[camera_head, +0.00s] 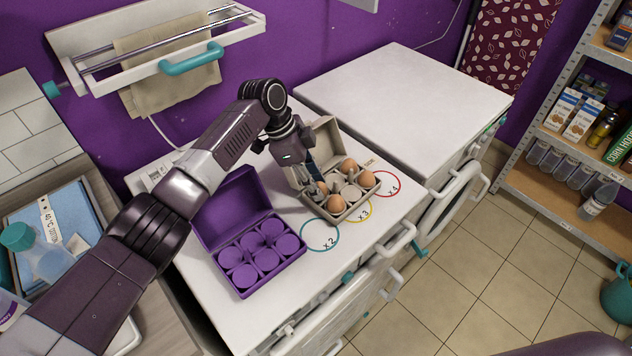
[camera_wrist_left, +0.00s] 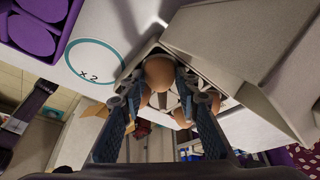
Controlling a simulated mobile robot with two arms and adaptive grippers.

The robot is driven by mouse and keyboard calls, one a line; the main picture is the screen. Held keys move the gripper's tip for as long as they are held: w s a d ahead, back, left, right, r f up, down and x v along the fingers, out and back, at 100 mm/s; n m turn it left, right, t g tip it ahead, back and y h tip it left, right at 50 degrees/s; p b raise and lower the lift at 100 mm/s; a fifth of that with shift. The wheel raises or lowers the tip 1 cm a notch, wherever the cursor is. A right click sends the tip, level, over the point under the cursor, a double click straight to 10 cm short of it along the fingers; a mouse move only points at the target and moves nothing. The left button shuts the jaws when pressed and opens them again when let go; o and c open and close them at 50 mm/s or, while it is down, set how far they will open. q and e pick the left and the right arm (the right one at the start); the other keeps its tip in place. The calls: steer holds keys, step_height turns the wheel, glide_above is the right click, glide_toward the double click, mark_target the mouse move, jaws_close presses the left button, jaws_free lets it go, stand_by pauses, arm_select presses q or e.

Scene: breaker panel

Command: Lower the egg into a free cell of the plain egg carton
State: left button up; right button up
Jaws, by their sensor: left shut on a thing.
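The plain egg carton (camera_head: 352,212) stands open on the white worktop, its grey-beige lid (camera_head: 328,138) raised at the back. Several brown eggs sit in it, including one at the front (camera_head: 335,203), one at the right (camera_head: 366,179) and one farther back (camera_head: 348,165). My left gripper (camera_head: 317,187) reaches down into the carton's left part. In the left wrist view, its fingers (camera_wrist_left: 158,85) are shut on a brown egg (camera_wrist_left: 158,72) at the carton. The fingers and carton hide whether this egg touches a cell. My right gripper is out of view.
An open purple carton (camera_head: 250,278) with round cells stands left of the plain carton. Coloured circles lie in front, including the teal "x2" circle (camera_head: 319,234). The raised lid is close beside my left gripper. A white appliance (camera_head: 410,90) stands behind right.

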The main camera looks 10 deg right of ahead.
arm_select(q)
steer(key=o, duration=1.2)
steer(key=shift+o, duration=0.2)
steer(key=shift+r, duration=0.1)
